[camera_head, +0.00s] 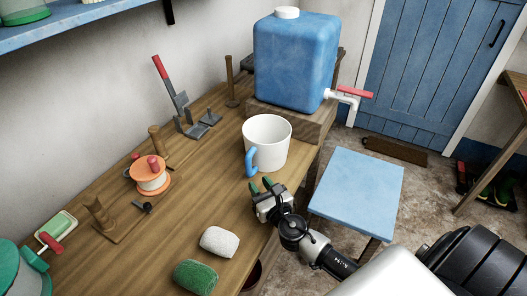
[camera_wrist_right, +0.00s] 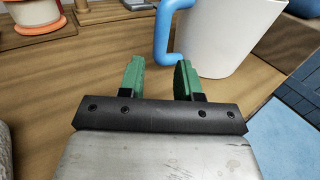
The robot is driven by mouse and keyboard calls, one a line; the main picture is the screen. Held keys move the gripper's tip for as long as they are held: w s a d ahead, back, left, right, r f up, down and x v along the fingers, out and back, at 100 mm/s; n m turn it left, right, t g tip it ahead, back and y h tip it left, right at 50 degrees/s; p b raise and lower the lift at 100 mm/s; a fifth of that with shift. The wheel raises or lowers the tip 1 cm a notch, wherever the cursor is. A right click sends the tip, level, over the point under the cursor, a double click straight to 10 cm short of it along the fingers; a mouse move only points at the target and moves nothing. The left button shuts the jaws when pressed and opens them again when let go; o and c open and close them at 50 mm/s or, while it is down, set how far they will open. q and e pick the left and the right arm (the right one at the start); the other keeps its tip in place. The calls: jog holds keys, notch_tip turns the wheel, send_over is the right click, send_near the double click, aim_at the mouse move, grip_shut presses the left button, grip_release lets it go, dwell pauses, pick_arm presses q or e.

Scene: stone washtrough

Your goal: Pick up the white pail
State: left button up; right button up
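The white pail (camera_head: 270,141) stands upright on the wooden bench, near its right edge, with a blue handle (camera_head: 251,162) on its left side. In the right wrist view the pail (camera_wrist_right: 232,38) is ahead and to the right, and its blue handle (camera_wrist_right: 163,38) lies just beyond the fingertips. My right gripper (camera_head: 262,184) is just in front of the pail, below the handle in the head view. Its green fingers (camera_wrist_right: 159,78) are apart with nothing between them, and the handle appears in line with the gap. My left gripper is not in view.
A blue water tank (camera_head: 295,62) with a red-handled tap stands on a wooden block behind the pail. A blue stool (camera_head: 358,188) is right of the bench. A white sponge (camera_head: 219,241), a green sponge (camera_head: 195,277) and an orange spool (camera_head: 150,176) lie on the bench.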

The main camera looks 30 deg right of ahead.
aim_at(250, 170)
jog(key=w, duration=0.4)
jog(key=shift+d, duration=0.1)
jog(key=w, duration=0.5)
jog(key=shift+w+d+r, duration=0.1)
jog(key=shift+w+d, duration=0.1)
jog(key=shift+w, duration=0.1)
jog(key=shift+r, duration=0.1)
jog(key=shift+c, duration=0.2)
grip_shut()
